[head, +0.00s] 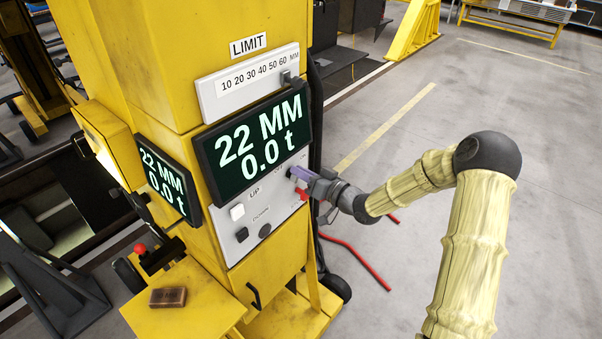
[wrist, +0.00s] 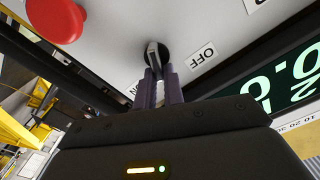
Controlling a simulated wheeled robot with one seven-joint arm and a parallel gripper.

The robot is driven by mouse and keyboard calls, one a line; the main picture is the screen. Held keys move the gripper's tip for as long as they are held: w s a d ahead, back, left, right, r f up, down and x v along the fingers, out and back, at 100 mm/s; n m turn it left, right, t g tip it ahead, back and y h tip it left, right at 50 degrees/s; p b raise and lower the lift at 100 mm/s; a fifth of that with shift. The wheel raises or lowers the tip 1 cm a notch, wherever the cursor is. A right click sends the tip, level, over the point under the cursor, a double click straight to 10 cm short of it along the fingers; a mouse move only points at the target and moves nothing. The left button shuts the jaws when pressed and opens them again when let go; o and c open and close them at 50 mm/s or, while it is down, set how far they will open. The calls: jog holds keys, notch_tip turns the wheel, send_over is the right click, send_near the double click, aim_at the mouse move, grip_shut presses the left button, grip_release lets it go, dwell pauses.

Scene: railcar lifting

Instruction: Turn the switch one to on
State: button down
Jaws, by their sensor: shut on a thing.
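The switch (wrist: 152,50) is a dark, round-based rotary knob with a grey handle on the light grey control panel (head: 250,233). In the wrist view an OFF label (wrist: 202,56) is on its right, and a partly hidden label, apparently ON, is at its lower left. My gripper (head: 298,173) reaches the panel from the right in the head view. Its purple fingers (wrist: 160,86) are shut on the switch handle. In the head view the fingers hide most of the switch. I cannot tell exactly which way the handle points.
A red button (wrist: 57,18) sits on the panel close to the switch. A dark display (head: 255,140) above reads 22 MM and 0.0 t. A white UP button (head: 237,211) and a black button (head: 242,234) are left. Open floor lies right of the yellow column.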

jog(key=m, duration=0.6)
jog(key=shift+w+d+f+p, duration=0.3)
jog(key=shift+w+p, duration=0.05)
jog(key=shift+p, duration=0.05)
jog(key=shift+m, duration=0.3)
jog(key=c, duration=1.5)
grip_release()
jog(key=b+v, duration=0.5)
jog(key=v, duration=1.2)
jog(key=shift+s, duration=0.2)
jog(key=shift+d+f, duration=0.1)
jog(key=shift+d, duration=0.05)
